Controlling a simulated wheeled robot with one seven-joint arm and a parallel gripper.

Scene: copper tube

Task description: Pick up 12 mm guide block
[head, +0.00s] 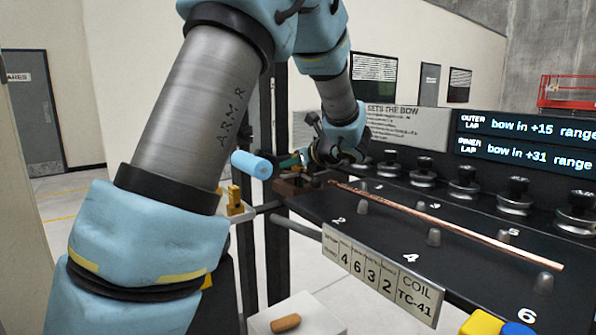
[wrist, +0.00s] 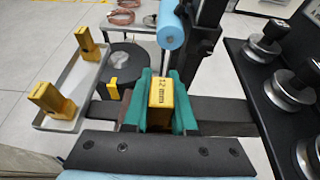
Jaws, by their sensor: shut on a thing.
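The 12 mm guide block (wrist: 161,92) is a yellow block with "12 mm" printed on its top face. In the wrist view it sits upright between the green fingers of my gripper (wrist: 163,105), which is shut on it. Dark metal lies below and around the fingers, and I cannot tell if the block touches it. In the head view my gripper (head: 300,165) is at the left end of the black bench, partly hidden by my arm. I cannot make out the held block there.
A tray (wrist: 72,92) holds two other yellow blocks, left of my gripper. A light blue cylinder (head: 251,164) sticks out close by. A copper tube (head: 450,222) lies along the black bench among grey pegs, with black-knobbed rollers (head: 515,196) behind.

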